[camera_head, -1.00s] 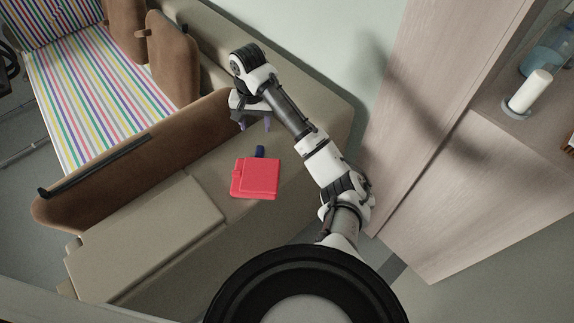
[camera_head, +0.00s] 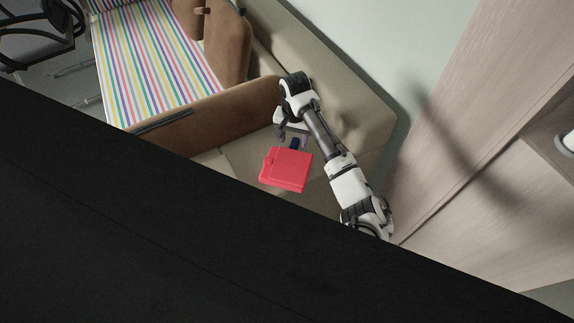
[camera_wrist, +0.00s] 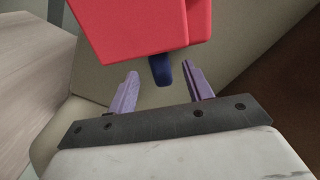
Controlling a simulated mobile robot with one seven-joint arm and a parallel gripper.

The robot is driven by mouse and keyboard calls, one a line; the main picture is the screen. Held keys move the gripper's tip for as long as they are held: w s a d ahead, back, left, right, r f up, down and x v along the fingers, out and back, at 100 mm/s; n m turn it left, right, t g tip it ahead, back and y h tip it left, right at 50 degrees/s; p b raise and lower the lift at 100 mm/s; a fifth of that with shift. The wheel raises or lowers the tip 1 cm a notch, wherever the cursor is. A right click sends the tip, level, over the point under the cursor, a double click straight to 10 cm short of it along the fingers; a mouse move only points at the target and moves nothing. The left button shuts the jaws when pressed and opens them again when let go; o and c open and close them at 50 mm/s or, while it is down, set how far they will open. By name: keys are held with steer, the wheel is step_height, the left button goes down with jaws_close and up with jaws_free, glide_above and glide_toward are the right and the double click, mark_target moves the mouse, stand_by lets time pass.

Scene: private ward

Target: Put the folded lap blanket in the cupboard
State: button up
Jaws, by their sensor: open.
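The folded lap blanket is a red block (camera_head: 287,169) lying on the beige sofa seat in the head view. A dark blue tab (camera_head: 295,142) sticks out from its side towards my gripper. In the wrist view the red blanket (camera_wrist: 140,22) fills the top, and the blue tab (camera_wrist: 161,70) points between the fingers. My gripper (camera_wrist: 160,74) is open, with its two purple fingers on either side of the tab, apparently apart from it. In the head view my gripper (camera_head: 292,135) is just above the tab. The pale wooden cupboard (camera_head: 470,110) stands at the right.
A striped mattress (camera_head: 150,60) and a dark chair (camera_head: 40,35) are at upper left. The sofa back (camera_head: 350,75) runs along the wall. A large black shape hides the lower left.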

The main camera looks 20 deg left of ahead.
steer(key=shift+w+f, duration=0.2)
steer(key=shift+f, duration=1.65)
jaws_close()
